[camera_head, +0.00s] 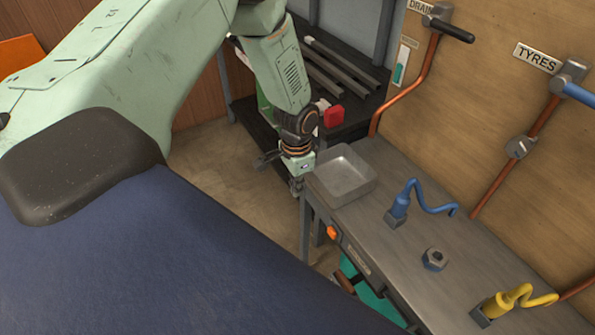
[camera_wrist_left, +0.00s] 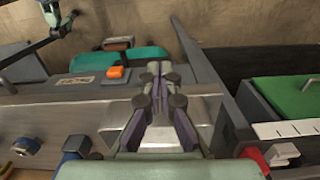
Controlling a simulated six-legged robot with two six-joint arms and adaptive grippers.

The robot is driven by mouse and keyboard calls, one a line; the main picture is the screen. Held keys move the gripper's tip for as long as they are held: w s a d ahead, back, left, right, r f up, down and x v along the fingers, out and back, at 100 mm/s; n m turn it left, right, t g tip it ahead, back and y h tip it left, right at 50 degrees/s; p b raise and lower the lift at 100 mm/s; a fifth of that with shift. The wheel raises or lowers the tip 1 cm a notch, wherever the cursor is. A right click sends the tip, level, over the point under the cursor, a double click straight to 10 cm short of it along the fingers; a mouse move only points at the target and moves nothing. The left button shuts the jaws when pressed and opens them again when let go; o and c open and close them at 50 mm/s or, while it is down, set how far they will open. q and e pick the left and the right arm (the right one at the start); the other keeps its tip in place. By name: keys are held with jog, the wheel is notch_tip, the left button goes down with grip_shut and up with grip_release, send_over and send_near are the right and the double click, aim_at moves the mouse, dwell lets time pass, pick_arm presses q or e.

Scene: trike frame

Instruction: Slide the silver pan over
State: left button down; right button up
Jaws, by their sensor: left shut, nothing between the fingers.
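The silver pan (camera_head: 346,178), a shallow square metal tray, sits upright at the far end of the grey workbench (camera_head: 400,240). My left gripper (camera_head: 296,186) is at the pan's left side, by the bench's front edge, with its fingers pointing down. It is shut and empty. In the left wrist view the closed fingers (camera_wrist_left: 158,72) cover part of the pan (camera_wrist_left: 206,108). I cannot tell whether they touch it.
A blue coiled hose (camera_head: 402,205), a large nut (camera_head: 434,259) and a yellow coiled hose (camera_head: 500,303) stand on the bench to the right of the pan. A red object (camera_head: 333,116) is on the dark shelf behind. Bare bench top lies between pan and blue hose.

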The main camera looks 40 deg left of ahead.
aim_at(311, 184)
pick_arm(q)
jog(key=shift+w+d+f, duration=0.2)
jog(key=shift+w+d, duration=0.1)
jog(key=shift+w, duration=0.3)
jog(key=shift+w+d+f, duration=0.15)
jog(key=shift+w+d, duration=0.2)
jog(key=shift+w, duration=0.25)
jog(key=shift+w+d+f, duration=0.2)
jog(key=shift+w+d, duration=0.1)
jog(key=shift+w, duration=0.3)
jog(key=shift+r, duration=0.1)
